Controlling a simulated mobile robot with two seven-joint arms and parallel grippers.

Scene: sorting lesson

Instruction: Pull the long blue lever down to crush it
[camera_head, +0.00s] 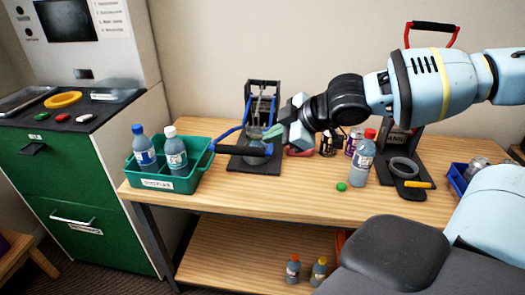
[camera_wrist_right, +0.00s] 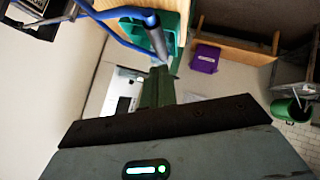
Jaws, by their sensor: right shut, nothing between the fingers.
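The crusher (camera_head: 262,90) is a black upright frame on a black base plate on the wooden table. Its long blue lever (camera_head: 228,133) slants down and forward to a crossbar handle with a black grip (camera_head: 243,150), low in front of the frame. Something greyish sits inside the frame, partly hidden by the lever and my gripper. My right gripper (camera_head: 272,132) is shut and empty, its green fingertips just above the right end of the handle. In the right wrist view the blue lever (camera_wrist_right: 118,14) and handle end (camera_wrist_right: 154,22) lie close to the fingertips (camera_wrist_right: 160,72); contact cannot be told. My left gripper is not in view.
A green bin (camera_head: 160,182) with two bottles stands left of the crusher. A red-capped bottle (camera_head: 363,160), a green cap (camera_head: 341,186), cans and a black stand with a red handle (camera_head: 433,27) are on the right. A blue bin (camera_head: 457,180) is at the right edge.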

